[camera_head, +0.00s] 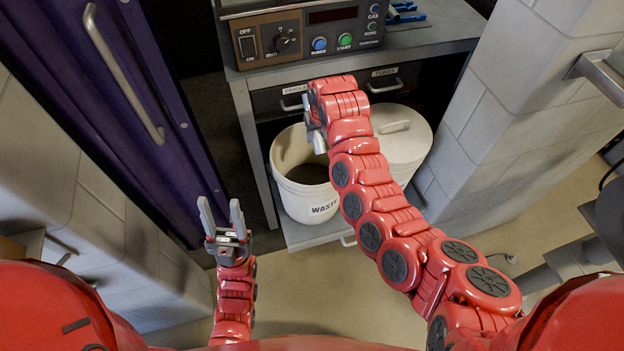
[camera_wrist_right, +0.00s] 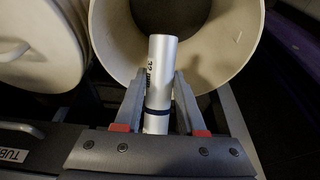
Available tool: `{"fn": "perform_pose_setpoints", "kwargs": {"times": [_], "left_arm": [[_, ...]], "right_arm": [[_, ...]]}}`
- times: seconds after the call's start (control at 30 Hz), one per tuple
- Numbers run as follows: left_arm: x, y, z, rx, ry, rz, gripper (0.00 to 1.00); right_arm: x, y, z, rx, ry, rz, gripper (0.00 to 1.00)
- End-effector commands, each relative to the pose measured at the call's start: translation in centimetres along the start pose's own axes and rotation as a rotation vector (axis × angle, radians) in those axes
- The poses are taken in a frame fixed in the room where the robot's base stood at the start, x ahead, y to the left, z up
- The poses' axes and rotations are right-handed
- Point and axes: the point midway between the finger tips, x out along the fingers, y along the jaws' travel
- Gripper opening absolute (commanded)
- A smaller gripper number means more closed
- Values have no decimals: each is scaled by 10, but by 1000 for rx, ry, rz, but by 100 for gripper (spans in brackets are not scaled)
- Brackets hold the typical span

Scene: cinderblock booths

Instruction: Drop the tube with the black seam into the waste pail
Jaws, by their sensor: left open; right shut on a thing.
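My right gripper (camera_head: 316,138) is shut on a silver tube (camera_wrist_right: 160,68) and holds it over the open white waste pail (camera_head: 320,205). In the right wrist view the tube lies between the fingers (camera_wrist_right: 157,100), with dark printing on its side and a dark band close to the jaws. Its far end points over the mouth of the pail (camera_wrist_right: 238,45). In the head view the arm and gripper hide most of the tube. The part of the pail's inside that shows looks empty. My left gripper (camera_head: 221,210) is open and empty, low to the left of the pail.
A second white pail with a lid (camera_head: 408,140) stands right of the waste pail, on the same low shelf. Above are labelled drawers (camera_head: 383,87) and a control box (camera_head: 310,40) with buttons. A purple cabinet (camera_head: 110,90) is at left; block walls (camera_head: 520,100) stand on both sides.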

Motion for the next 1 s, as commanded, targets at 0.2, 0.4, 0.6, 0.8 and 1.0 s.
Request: {"fn": "perform_pose_setpoints", "kwargs": {"times": [0.2, 0.4, 0.6, 0.8, 1.0], "left_arm": [[-13, 1, 2, 0, 0, 0, 50], [-15, 1, 2, 0, 0, 0, 50], [-14, 1, 2, 0, 0, 0, 50], [-14, 1, 2, 0, 0, 0, 50], [-14, 1, 2, 0, 0, 0, 50]], "right_arm": [[29, 0, 11, 0, -5, -1, 0], [36, -1, 12, -1, -2, -2, 0], [36, -1, 12, -1, -2, -2, 44], [35, -1, 12, -1, -1, -2, 73], [35, -1, 12, -1, -1, -2, 73]]}}
